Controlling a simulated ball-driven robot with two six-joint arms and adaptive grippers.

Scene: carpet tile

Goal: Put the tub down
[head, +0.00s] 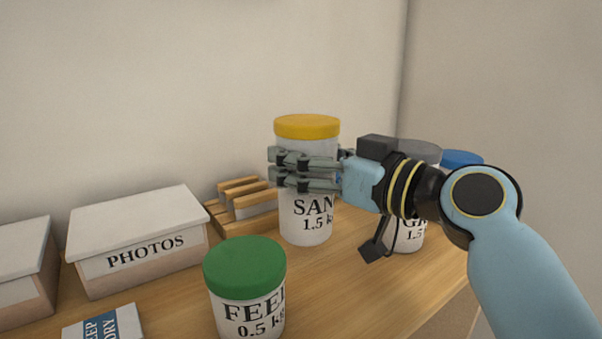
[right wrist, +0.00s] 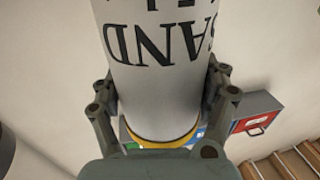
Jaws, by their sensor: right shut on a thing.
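A white tub marked SAND (head: 307,218) with a yellow lid stands upright near the middle of the head view. My right gripper (head: 276,169) reaches in from the right and is shut around its upper body, below the lid. The tub's base is over the wooden surface (head: 350,262); I cannot tell whether it touches. In the right wrist view the tub (right wrist: 155,85) appears upside down between the two fingers, with the lid's yellow edge at the bottom. My left gripper is not in view.
A green-lidded tub (head: 246,290) stands in front. A PHOTOS box (head: 140,240) and a slatted wooden rack (head: 222,220) are to the left. Grey-lidded (head: 410,238) and blue-lidded (head: 462,158) tubs stand to the right, partly behind my arm. Some bare wood shows between them.

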